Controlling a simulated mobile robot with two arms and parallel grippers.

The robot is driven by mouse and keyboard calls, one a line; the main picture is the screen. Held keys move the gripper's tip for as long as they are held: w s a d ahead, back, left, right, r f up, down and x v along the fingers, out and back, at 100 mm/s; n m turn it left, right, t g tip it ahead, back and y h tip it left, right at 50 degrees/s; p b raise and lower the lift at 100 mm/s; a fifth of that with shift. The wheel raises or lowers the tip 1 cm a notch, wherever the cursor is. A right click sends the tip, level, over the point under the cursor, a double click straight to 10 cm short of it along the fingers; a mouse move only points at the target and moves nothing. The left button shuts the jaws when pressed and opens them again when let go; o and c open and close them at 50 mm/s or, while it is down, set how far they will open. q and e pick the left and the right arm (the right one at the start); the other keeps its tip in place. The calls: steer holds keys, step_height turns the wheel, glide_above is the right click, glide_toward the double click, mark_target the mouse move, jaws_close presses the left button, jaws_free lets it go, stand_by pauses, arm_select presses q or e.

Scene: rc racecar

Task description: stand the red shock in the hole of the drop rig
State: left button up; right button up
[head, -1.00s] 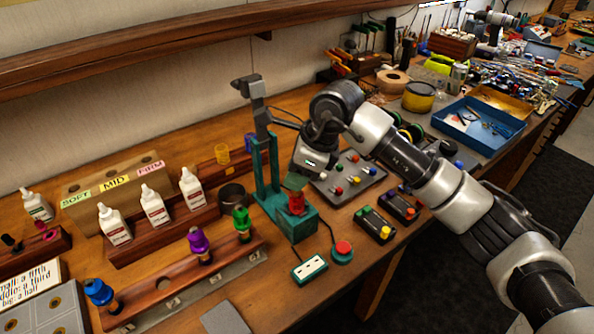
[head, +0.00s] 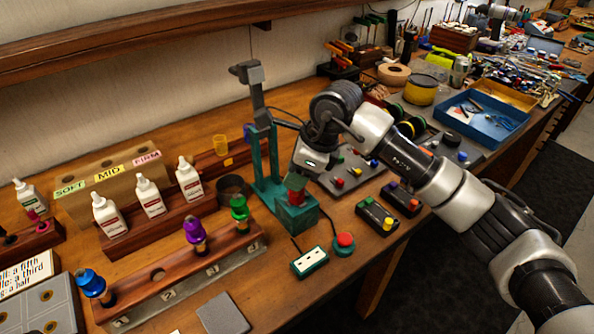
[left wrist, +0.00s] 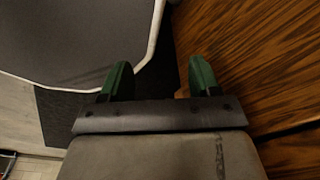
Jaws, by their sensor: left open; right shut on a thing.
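The red shock (head: 296,198) shows only as a small red piece over the base block of the teal drop rig (head: 264,165). My right gripper (head: 297,181) is shut on the shock's upper part, directly above that block. The fingers and wrist hide much of the shock and the hole, so I cannot tell how deep it sits. My left gripper (left wrist: 160,80) is not in the head view; in the left wrist view its two green fingers are apart with nothing between them, near a wooden edge.
A wooden rack left of the rig holds blue (head: 90,283), purple (head: 194,231) and green (head: 239,209) shocks. White bottles (head: 150,196) stand behind it. A red button (head: 345,239) and a socket box (head: 310,262) lie in front of the rig.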

steer(key=shift+f, duration=0.3)
steer(key=o, duration=1)
steer(key=b+v, duration=0.2)
steer(key=v, duration=0.8)
steer(key=shift+r, duration=0.4)
steer(key=shift+d+f, duration=0.1)
steer(key=shift+d, duration=0.05)
